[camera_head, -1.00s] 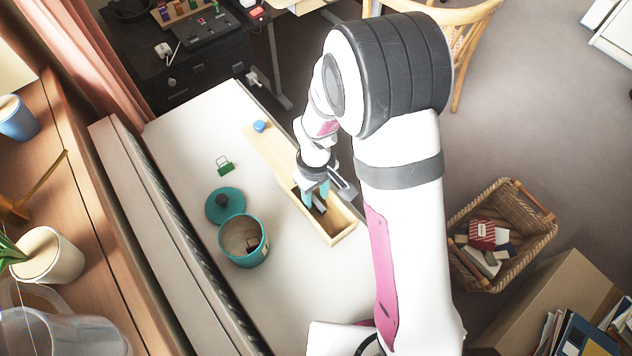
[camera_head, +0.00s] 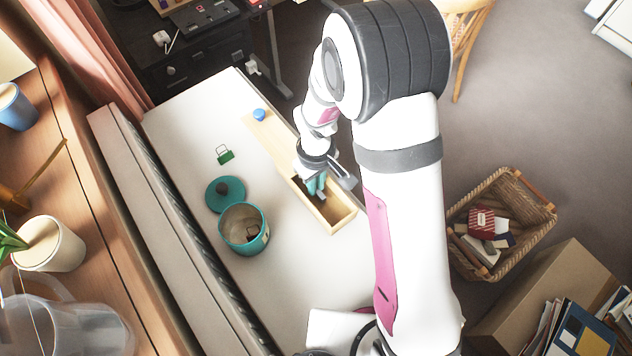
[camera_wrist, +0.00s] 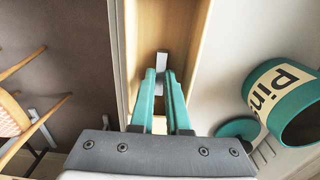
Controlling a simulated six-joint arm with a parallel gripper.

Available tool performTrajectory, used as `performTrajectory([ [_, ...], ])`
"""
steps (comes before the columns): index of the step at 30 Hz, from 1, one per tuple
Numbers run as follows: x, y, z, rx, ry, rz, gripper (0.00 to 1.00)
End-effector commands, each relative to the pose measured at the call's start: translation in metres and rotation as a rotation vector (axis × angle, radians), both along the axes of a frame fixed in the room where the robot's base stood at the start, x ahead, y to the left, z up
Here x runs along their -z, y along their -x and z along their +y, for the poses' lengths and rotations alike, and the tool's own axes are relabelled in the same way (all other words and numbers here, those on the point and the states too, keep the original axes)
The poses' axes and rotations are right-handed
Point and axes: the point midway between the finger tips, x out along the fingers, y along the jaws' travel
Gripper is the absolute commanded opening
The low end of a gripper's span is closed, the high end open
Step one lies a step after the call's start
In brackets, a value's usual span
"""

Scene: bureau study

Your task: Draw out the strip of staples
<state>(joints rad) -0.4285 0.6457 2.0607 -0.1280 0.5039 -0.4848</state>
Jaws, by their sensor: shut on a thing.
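The strip of staples (camera_wrist: 163,58) is a small grey bar at my fingertips in the wrist view. My gripper (camera_head: 316,186) has teal fingers and is shut on this strip, at the long open wooden box (camera_head: 343,218). In the wrist view my gripper (camera_wrist: 162,76) points along the box, between its two long walls (camera_wrist: 193,45). In the head view my wrist and fingers hide most of the strip, so I cannot tell whether it touches the box floor.
A wooden lid (camera_head: 272,138) with a blue knob (camera_head: 259,115) adjoins the box. A teal pin pot (camera_head: 243,229), its round lid (camera_head: 225,194) and a green clip (camera_head: 225,155) stand left on the white top. A wicker basket (camera_head: 500,215) is on the floor at right.

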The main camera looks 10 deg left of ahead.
Motion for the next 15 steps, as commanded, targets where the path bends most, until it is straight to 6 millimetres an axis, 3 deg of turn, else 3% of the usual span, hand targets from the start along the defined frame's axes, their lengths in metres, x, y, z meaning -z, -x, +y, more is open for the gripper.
performTrajectory([
  [15, -0.037, 0.0, 0.0, -0.001, -0.001, -0.002, 0.0],
])
